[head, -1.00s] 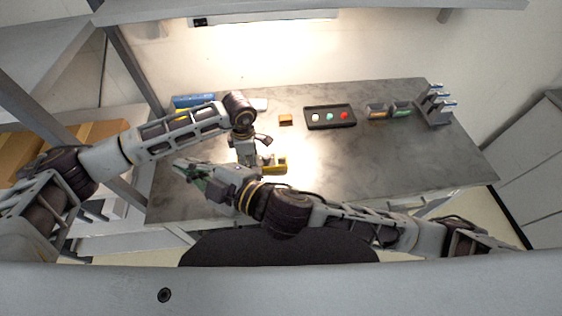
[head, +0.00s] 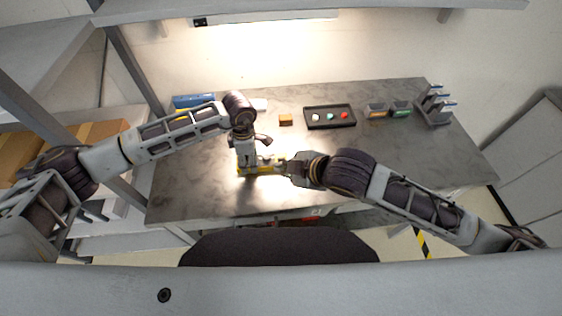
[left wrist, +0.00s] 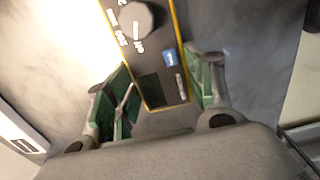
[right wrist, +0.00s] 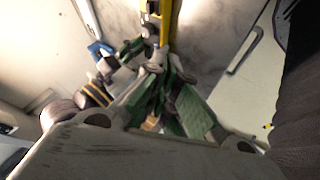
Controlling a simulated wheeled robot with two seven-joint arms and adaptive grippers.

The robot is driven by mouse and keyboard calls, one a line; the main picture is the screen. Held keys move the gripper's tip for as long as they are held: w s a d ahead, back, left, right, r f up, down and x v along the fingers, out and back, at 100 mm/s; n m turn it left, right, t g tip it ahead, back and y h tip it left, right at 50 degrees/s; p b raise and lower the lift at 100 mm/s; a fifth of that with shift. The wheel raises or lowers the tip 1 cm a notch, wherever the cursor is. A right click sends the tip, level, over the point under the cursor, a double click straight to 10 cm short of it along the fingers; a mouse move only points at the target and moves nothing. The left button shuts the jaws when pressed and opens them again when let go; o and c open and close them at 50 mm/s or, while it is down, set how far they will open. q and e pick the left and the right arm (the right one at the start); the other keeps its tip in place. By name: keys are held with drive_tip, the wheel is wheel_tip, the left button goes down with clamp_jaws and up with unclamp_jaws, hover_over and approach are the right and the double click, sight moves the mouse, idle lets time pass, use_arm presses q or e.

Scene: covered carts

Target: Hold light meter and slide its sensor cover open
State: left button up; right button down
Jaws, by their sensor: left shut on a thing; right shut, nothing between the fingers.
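The light meter (head: 258,171) has yellow edges and lies low at the front middle of the grey table in the head view. In the left wrist view the meter (left wrist: 150,60) shows a dark face with a round knob, white marks and a small blue patch. My left gripper (left wrist: 160,88) is shut on it, one green-padded finger on each side. My right gripper (head: 286,168) is at the meter's right end in the head view. In the right wrist view my right gripper (right wrist: 158,72) is shut and empty, close below the meter's yellow edge. I cannot make out the sensor cover.
A small orange block (head: 285,120), a black tray (head: 309,124) with coloured round pieces, small bins (head: 377,112) and a grey rack (head: 436,108) stand along the back. A blue object (head: 192,101) is at the back left. The table's right middle is clear.

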sight(282, 160)
drive_tip(key=shift+s+d+f+g+h, duration=0.2)
drive_tip(key=shift+d+f, duration=0.05)
drive_tip(key=shift+d, duration=0.5)
drive_tip(key=shift+s+d+f+g+h, duration=0.15)
drive_tip(key=shift+d+f+g+h, duration=0.05)
drive_tip(key=shift+d, duration=0.55)
drive_tip(key=shift+f, duration=0.1)
drive_tip(key=shift+x, duration=4.8)
drive_tip(key=shift+w+a+f, duration=0.1)
drive_tip(key=shift+w+a, duration=0.05)
drive_tip(key=shift+w, duration=2)
drive_tip(key=shift+w+a, duration=0.15)
drive_tip(key=shift+w, duration=1.4)
drive_tip(key=shift+s, duration=0.1)
